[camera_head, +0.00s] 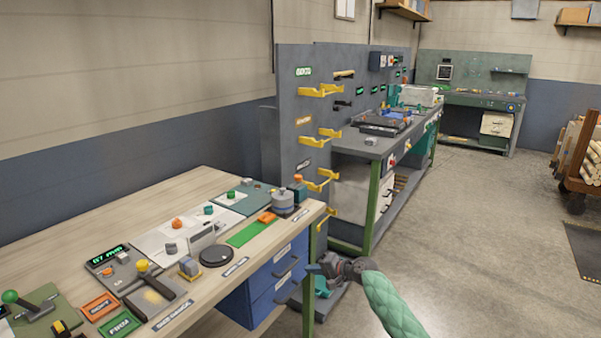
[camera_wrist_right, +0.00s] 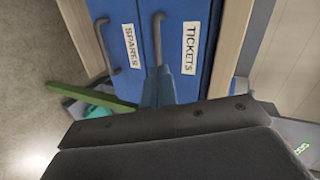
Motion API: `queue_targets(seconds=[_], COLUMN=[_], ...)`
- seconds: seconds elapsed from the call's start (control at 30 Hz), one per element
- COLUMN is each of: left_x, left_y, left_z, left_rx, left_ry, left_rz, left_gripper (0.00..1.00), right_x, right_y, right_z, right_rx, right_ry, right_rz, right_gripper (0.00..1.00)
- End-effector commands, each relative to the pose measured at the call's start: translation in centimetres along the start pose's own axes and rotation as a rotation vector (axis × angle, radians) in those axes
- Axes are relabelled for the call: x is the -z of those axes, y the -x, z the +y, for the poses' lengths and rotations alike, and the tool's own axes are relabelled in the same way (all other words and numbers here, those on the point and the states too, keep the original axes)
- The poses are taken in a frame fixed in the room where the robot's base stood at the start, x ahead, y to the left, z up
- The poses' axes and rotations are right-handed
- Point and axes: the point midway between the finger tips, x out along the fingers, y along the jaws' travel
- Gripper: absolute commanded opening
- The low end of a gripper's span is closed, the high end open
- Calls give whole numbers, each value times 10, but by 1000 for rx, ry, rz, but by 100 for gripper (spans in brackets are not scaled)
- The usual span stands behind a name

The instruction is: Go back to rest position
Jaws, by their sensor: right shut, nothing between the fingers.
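My right gripper (camera_head: 316,268) is shut and empty. In the head view it hangs low at the right end of the wooden workbench (camera_head: 130,222), in front of the blue drawer unit (camera_head: 268,288), with my green-sleeved arm coming in from the lower right. In the right wrist view the closed fingers (camera_wrist_right: 160,88) point toward two blue drawer fronts labelled SPARES (camera_wrist_right: 118,40) and TICKETS (camera_wrist_right: 205,40). The fingertips overlap the TICKETS drawer's handle in that picture; I cannot tell whether they touch it. My left gripper is not in view.
The bench carries a black round disc (camera_head: 216,256), a green mat (camera_head: 250,232), an orange-labelled tray (camera_head: 100,306) and several knobbed fixtures. A grey panel with yellow brackets (camera_head: 320,91) stands behind its right end. Open concrete floor (camera_head: 480,230) lies to the right, with a log cart (camera_head: 573,186) beyond.

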Motion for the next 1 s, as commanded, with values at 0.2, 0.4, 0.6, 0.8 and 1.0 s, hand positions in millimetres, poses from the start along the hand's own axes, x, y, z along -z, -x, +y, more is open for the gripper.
queue_targets(seconds=[0.2,0.4,0.6,0.8,1.0], left_x=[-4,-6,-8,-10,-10], left_y=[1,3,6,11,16], left_z=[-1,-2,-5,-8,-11], left_rx=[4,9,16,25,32], left_ry=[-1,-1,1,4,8], left_rz=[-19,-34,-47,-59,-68], left_gripper=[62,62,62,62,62], right_x=[-19,-28,-41,-79,-126], right_y=[9,32,65,106,149], right_z=[-3,-32,-69,-75,-57], right_rx=[-147,-264,-391,-540,-667], right_ry=[294,564,820,993,1053], right_rz=[-72,-96,-84,-64,-45], right_gripper=[0,0,0,0,0])
